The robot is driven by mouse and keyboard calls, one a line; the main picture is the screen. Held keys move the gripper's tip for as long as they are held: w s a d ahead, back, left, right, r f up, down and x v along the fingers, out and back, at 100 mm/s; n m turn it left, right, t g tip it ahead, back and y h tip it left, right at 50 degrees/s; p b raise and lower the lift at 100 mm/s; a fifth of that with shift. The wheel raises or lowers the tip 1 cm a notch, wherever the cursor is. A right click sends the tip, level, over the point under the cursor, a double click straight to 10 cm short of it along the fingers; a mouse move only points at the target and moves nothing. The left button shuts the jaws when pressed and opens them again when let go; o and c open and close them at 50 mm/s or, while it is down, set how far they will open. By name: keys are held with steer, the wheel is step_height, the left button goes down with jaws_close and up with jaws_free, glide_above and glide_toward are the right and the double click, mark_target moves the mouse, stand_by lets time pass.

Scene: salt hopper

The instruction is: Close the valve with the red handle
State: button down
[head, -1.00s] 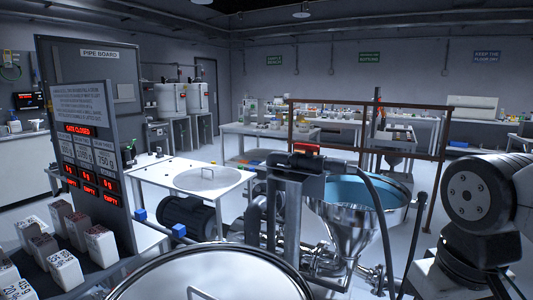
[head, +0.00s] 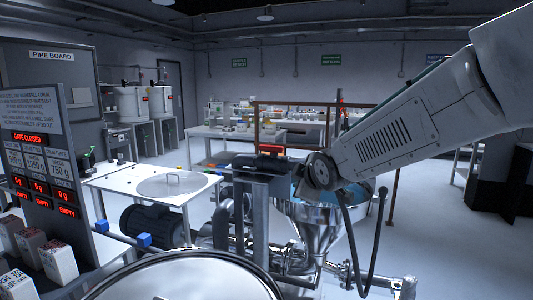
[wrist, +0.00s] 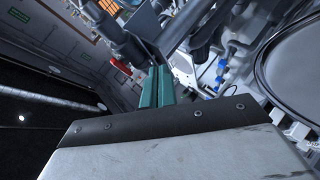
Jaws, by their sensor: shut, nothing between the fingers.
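A red piece (head: 271,149) that looks like the valve's handle sits on top of the dark metal block (head: 264,167) beside the steel hopper in the head view. A small red thing (wrist: 118,63) also shows in the wrist view, left of my fingers; I cannot tell whether it is the same piece. My gripper (wrist: 156,86) shows as teal fingers, closed together and empty. In the head view my arm reaches in from the right, its dark joint just right of the block. The fingers cannot be made out there.
The steel hopper funnel (head: 318,222) stands below my arm, with pipes around it. Blue handles (head: 144,240) sit on a pipe at left. A round steel lid (head: 180,280) fills the front. A white table (head: 150,195) and brown frame (head: 300,104) stand behind.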

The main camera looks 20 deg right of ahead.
steer(key=w+a+r+n+t+y, duration=0.2)
steer(key=w+n+t, duration=0.3)
steer(key=w, duration=0.7)
steer(key=a+n, duration=0.1)
steer(key=n, duration=0.1)
steer(key=shift+w+n+t+y, duration=0.35)
steer(key=shift+n+t+y, duration=0.05)
glide_toward(263, 149)
steer(key=w+a, duration=0.3)
steer(key=a, duration=0.1)
steer(key=shift+w+d, duration=0.95)
steer(key=shift+w, duration=0.05)
steer(key=shift+w+d, duration=0.35)
steer(key=shift+w, duration=0.15)
steer(key=shift+d+h, duration=0.15)
steer(key=shift+h, duration=0.15)
